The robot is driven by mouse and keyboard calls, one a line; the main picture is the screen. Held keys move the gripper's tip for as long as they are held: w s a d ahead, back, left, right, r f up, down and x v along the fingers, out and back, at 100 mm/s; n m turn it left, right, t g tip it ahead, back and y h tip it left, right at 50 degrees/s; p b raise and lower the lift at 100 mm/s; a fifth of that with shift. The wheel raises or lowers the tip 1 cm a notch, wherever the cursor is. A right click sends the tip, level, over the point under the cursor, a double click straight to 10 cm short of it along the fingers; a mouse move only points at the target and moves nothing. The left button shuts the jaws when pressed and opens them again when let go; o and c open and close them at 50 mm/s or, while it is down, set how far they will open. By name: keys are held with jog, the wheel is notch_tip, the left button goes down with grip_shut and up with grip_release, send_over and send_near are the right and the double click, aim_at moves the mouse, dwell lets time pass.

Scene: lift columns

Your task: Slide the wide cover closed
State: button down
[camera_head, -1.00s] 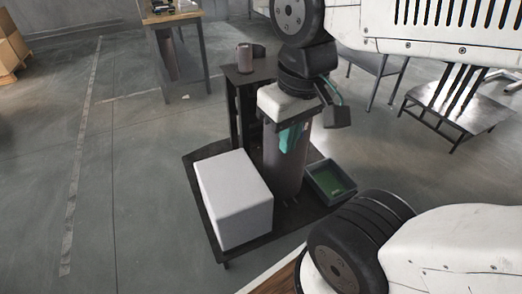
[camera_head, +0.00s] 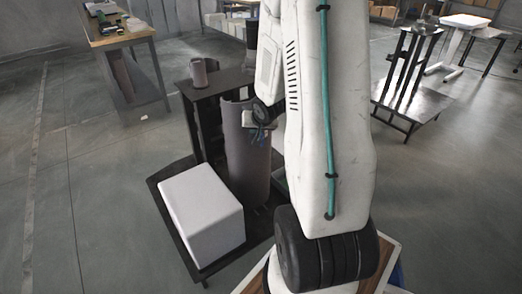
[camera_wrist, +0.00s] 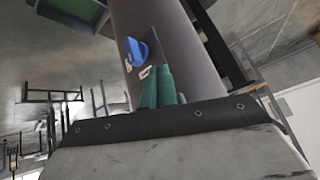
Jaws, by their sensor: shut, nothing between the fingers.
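A tall, rounded brown-grey column cover (camera_head: 243,165) stands upright on a low dark platform. It fills the upper middle of the wrist view (camera_wrist: 190,50), with a blue handle (camera_wrist: 140,52) and a small grey plate on its face. I take this to be the wide cover; how far it stands open cannot be told. My gripper (camera_wrist: 158,72) has its two teal fingers together, empty, with the tips just beside the blue handle. Contact cannot be told. In the head view my arm hides part of the cover's right side, and the gripper is small there.
A white box (camera_head: 200,215) stands on the platform left of the cover. A dark stand (camera_head: 220,80) with a small cylinder (camera_head: 198,73) on top rises behind. A green-bottomed bin (camera_wrist: 75,10) shows in the wrist view.

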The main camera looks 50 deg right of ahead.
jog(key=s+d+f+m+t, duration=0.3)
jog(key=s+f+m+t, duration=0.15)
jog(key=f, duration=0.55)
jog(key=s+d+f+m+t, duration=0.25)
jog(key=s+f+m, duration=0.2)
jog(key=f, duration=0.55)
jog(key=w+d+r+m+t, duration=0.1)
jog(key=w+t, duration=0.1)
jog(key=w, duration=0.3)
jog(key=w+d+r+m+t, duration=0.1)
jog(key=w+r, duration=0.1)
jog(key=w, duration=0.4)
jog(key=shift+w+d+m+t+h, duration=0.3)
jog(key=shift+m+t, duration=0.1)
jog(key=shift+r, duration=0.1)
jog(key=x, duration=1.3)
jog(key=shift+r, duration=0.15)
